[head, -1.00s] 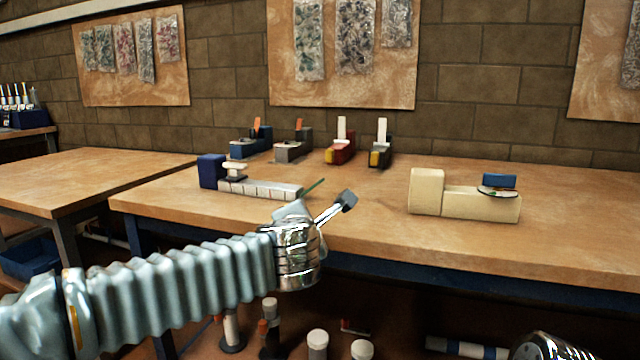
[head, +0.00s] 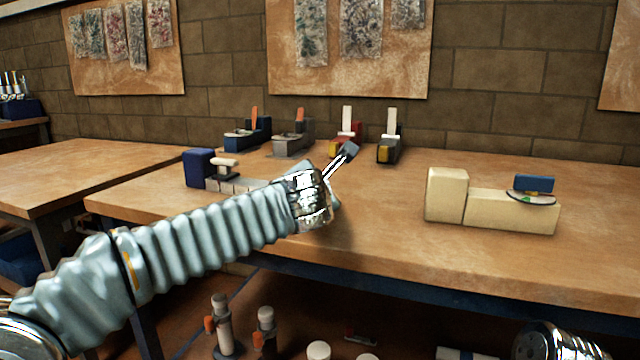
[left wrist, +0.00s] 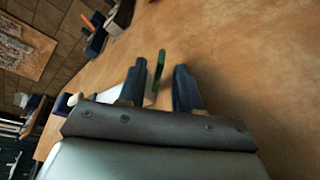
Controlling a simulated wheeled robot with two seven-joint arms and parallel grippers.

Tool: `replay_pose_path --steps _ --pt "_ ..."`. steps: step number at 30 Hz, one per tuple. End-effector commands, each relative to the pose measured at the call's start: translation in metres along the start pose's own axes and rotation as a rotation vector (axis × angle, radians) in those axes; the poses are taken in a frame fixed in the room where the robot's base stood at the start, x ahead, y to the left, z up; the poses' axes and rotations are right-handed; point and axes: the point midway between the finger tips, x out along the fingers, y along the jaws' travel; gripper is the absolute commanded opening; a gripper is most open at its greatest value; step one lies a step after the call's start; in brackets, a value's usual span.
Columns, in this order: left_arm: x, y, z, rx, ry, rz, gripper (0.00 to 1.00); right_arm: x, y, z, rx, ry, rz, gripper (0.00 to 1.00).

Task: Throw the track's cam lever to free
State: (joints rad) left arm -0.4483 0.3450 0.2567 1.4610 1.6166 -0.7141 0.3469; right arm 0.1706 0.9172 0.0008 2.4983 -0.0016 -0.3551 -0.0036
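The track, a pale grey rail (head: 235,185) with a dark blue end block (head: 199,168) and a white-topped carriage (head: 224,167), lies on the bench. My left arm hides its right end in the head view. The green cam lever (left wrist: 158,68) stands upright in the left wrist view, between and slightly beyond the fingers. My left gripper (head: 347,152) is open; its two dark fingers show apart in the left wrist view (left wrist: 158,88), with gaps to the lever. Only chrome of my right arm shows at bottom right.
Several small clamps with upright orange or white levers (head: 346,120) stand at the back of the bench (head: 380,225). A cream block fixture (head: 500,210) with a dial and blue knob stands right. Bench between is clear. Bottles (head: 222,325) stand below.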

Motion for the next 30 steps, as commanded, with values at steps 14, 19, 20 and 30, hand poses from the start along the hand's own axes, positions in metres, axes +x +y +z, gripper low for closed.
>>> replay_pose_path --steps 14,19,20,30 --pt "0.056 0.0 0.0 0.0 0.0 0.001 0.34 -0.003 -0.001 0.0 0.0 0.001 0.001 0.43" --pt "0.057 0.0 0.0 0.001 0.0 0.001 0.34 -0.003 -0.001 0.0 0.0 0.001 0.001 0.43" --pt "0.057 0.0 0.0 0.001 0.0 0.0 0.34 -0.003 -0.001 0.0 0.0 0.001 0.001 0.43" --pt "0.056 0.0 0.0 0.001 0.0 0.0 0.0 -0.003 -0.001 0.0 0.0 0.001 0.001 0.43"
